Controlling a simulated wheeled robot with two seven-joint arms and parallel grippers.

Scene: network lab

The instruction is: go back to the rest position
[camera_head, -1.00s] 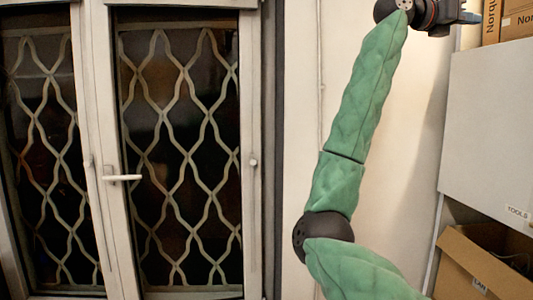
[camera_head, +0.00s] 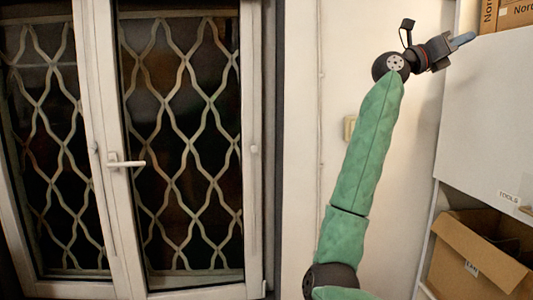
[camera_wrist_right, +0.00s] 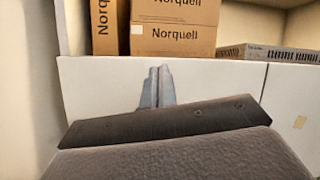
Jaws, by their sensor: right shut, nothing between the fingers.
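My right arm, in a green cover, rises from the bottom of the head view. My right gripper (camera_head: 463,39) is at its top end, pointing right beside the white cabinet panel (camera_head: 488,110). In the right wrist view the gripper's fingers (camera_wrist_right: 157,87) are together, with nothing between them. They show in front of the white panel, below the cardboard boxes. I cannot tell whether they touch the panel. My left gripper is not in view.
Norquell boxes (camera_wrist_right: 174,39) stand on the shelf above the panel. An open cardboard box (camera_head: 478,256) sits in the compartment below. A grey device (camera_wrist_right: 270,53) is on the shelf at right. A window with a handle (camera_head: 125,163) and a lattice fills the left.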

